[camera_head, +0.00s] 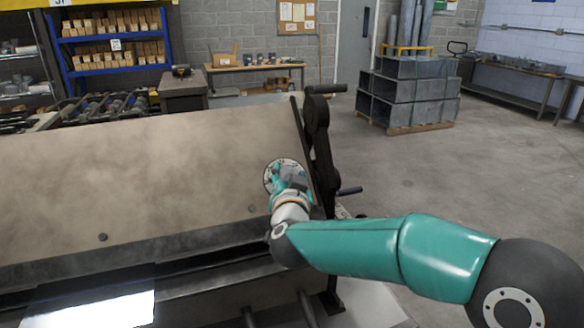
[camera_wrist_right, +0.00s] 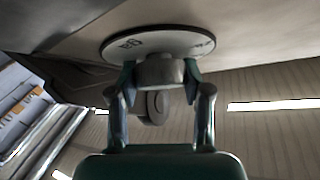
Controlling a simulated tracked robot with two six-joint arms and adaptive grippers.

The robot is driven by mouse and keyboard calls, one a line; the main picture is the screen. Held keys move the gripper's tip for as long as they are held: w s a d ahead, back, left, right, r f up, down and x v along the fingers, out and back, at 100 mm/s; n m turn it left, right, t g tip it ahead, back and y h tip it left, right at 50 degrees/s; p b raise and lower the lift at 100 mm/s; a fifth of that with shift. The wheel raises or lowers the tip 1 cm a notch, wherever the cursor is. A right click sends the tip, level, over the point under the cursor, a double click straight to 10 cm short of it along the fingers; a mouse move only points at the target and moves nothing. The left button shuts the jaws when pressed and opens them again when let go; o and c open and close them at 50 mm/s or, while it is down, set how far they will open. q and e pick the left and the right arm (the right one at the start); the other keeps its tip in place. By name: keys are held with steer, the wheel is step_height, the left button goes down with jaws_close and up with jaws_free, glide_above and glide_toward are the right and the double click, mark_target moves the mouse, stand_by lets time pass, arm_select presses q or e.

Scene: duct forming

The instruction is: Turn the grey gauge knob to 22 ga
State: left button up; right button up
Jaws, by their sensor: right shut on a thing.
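The grey gauge knob (camera_wrist_right: 160,72) shows in the right wrist view, in front of a round pale dial plate (camera_wrist_right: 125,47) with dark markings too small and slanted to read. My right gripper (camera_wrist_right: 160,78) has a finger on each side of the knob and is shut on it. In the head view the dial plate (camera_head: 269,176) sits at the right end of the large tan machine panel. My right gripper (camera_head: 288,176) is against it there and hides the knob and most of the dial. My left gripper is not in view.
The tan panel (camera_head: 130,180) fills the left side of the head view. Dark lever arms with handles (camera_head: 322,140) stand just right of the dial. Stacked grey ducts (camera_head: 410,95) stand on a pallet farther back. The floor at right is clear.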

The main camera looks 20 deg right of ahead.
steer(key=m+g+h+p, duration=0.1)
steer(key=m, duration=0.1)
steer(key=m+g+h+p, duration=0.1)
steer(key=m+p, duration=0.1)
steer(key=m, duration=0.1)
steer(key=shift+r+h, duration=0.2)
steer(key=shift+h, duration=0.2)
steer(key=shift+f+m+g+h+p, duration=0.1)
steer(key=shift+m+g+h+p, duration=0.4)
steer(key=shift+m+g, duration=0.5)
steer(key=m+g, duration=0.2)
steer(key=m, duration=0.1)
steer(key=shift+f+h+p, duration=0.15)
steer(key=shift+h+p, duration=0.25)
steer(key=m+g, duration=0.2)
steer(key=m, duration=0.1)
steer(key=shift+f+m+g, duration=0.15)
steer(key=shift+m+g, duration=0.25)
steer(key=shift+s, duration=0.1)
steer(key=shift+f, duration=0.1)
steer(key=o, duration=1.2)
steer(key=shift+d, duration=0.1)
steer(key=shift+c, duration=0.2)
